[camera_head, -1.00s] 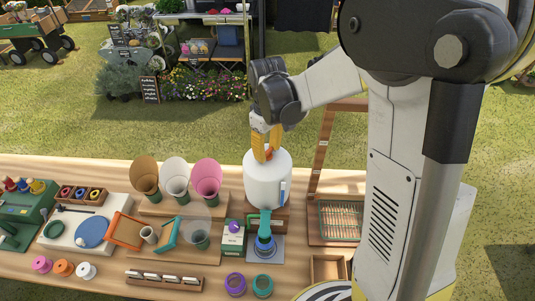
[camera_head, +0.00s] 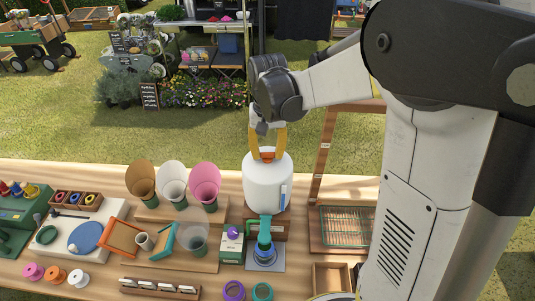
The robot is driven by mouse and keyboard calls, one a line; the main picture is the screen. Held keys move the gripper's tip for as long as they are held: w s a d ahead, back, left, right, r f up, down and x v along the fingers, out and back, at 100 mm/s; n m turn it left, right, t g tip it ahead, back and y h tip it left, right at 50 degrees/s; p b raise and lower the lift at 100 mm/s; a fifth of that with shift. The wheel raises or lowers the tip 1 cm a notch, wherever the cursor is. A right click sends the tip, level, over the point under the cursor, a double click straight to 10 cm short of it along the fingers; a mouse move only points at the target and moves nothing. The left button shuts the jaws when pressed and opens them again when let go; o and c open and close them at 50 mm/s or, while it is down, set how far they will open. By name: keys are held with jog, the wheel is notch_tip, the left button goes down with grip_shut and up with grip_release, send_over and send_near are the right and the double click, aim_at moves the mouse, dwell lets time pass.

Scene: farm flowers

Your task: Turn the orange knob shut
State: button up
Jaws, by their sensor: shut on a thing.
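The orange knob (camera_head: 267,156) sits on top of the white tank (camera_head: 265,187), which stands upright at the back right of the wooden table. My gripper (camera_head: 267,150) comes down from above with its yellow fingers on either side of the knob and is shut on it. The fingers cover part of the knob, so how far it is turned cannot be told. A green fitting and a blue part (camera_head: 264,250) show below the tank.
A small green box with a purple top (camera_head: 232,242) stands close left of the tank. Three cone holders (camera_head: 173,185) are further left. A tray with a wire rack (camera_head: 345,227) and a wooden frame are to the right. The air above the table's left is free.

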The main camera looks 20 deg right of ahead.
aim_at(268, 153)
jog(key=shift+m, duration=0.7)
jog(key=o, duration=1.2)
notch_tip(268, 153, up, 12)
